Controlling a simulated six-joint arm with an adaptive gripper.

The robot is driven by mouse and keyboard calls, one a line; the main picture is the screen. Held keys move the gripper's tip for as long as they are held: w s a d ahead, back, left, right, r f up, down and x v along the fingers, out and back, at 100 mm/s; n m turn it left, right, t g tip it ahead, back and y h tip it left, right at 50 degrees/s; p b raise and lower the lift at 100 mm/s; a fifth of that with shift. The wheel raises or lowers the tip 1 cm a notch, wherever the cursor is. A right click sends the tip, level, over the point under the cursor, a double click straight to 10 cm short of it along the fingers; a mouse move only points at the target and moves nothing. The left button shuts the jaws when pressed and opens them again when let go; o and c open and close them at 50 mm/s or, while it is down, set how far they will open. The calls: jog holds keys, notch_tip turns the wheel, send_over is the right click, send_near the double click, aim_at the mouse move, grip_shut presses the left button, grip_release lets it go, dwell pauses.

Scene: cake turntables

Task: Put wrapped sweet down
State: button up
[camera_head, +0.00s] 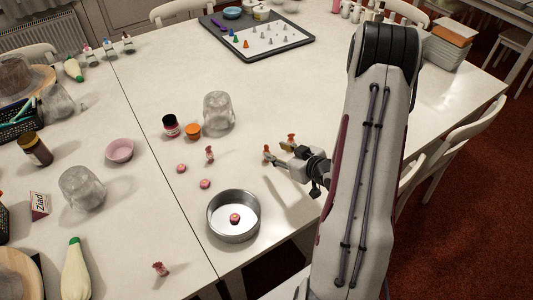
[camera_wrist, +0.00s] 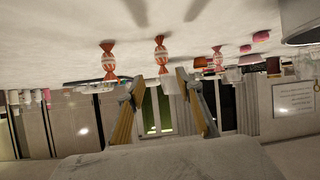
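Two wrapped sweets stand upright on the white table by my gripper (camera_head: 273,158): one sweet (camera_head: 266,153) at the fingertips and another sweet (camera_head: 291,139) just behind. In the wrist view, which is upside down, a red-and-white striped sweet (camera_wrist: 161,54) shows beyond and between the two spread fingers (camera_wrist: 156,85), with no finger seen pressing on it. A second striped sweet (camera_wrist: 108,60) is off to the left there. My gripper is open and low over the table. Another wrapped sweet (camera_head: 209,154) stands further left, and one more (camera_head: 160,268) is near the front.
A round metal pan (camera_head: 212,228) holding a red piece (camera_head: 235,218) is in front of my gripper. A clear upturned glass (camera_head: 218,110), an orange jar (camera_head: 193,131) and a dark jar (camera_head: 171,125) stand to the left. The table is clear behind, up to the game board (camera_head: 300,38).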

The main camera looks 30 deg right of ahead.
aim_at(274, 168)
jog(key=shift+s+a+f+t+y, duration=0.1)
jog(key=shift+s+f+t+y, duration=0.2)
jog(key=shift+s+f+t, duration=0.35)
jog(key=shift+w+f, duration=0.1)
jog(key=shift+f, duration=0.05)
jog(key=shift+g+x, duration=0.25)
jog(key=shift+x, duration=1)
jog(key=shift+w+f, duration=0.1)
jog(key=shift+f+x, duration=0.2)
jog(key=shift+x, duration=2.3)
jog(key=c, duration=0.9)
